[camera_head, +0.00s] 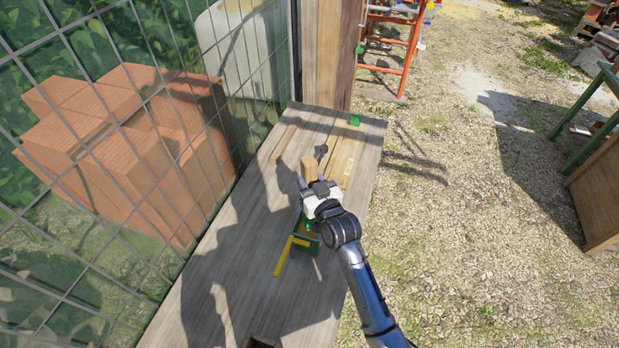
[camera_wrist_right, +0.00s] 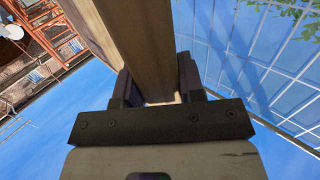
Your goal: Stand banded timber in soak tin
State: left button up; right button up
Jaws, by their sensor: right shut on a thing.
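My right gripper (camera_head: 315,184) reaches over the wooden bench in the head view and is shut on a piece of timber (camera_head: 309,167). The timber also shows in the right wrist view (camera_wrist_right: 135,40), where it runs between the two dark fingers (camera_wrist_right: 155,88). No band on it can be made out. A green container (camera_head: 313,241), which looks like the soak tin, sits on the bench just below the gripper in the picture. My wrist and gripper hide part of it, and its inside is hard to see. My left gripper is not in view.
A yellow square (camera_head: 285,258) lies by the green container. A wire mesh fence (camera_head: 120,110) borders the bench (camera_head: 215,275) on the left. The bench's lower left is mostly bare.

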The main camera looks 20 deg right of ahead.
notch_tip(320, 180, down, 8)
jog(key=b, duration=0.4)
jog(key=shift+r, duration=0.25)
dwell(0.6)
jog(key=o, duration=1)
jog(key=shift+o, duration=1)
jog(key=shift+f, duration=0.1)
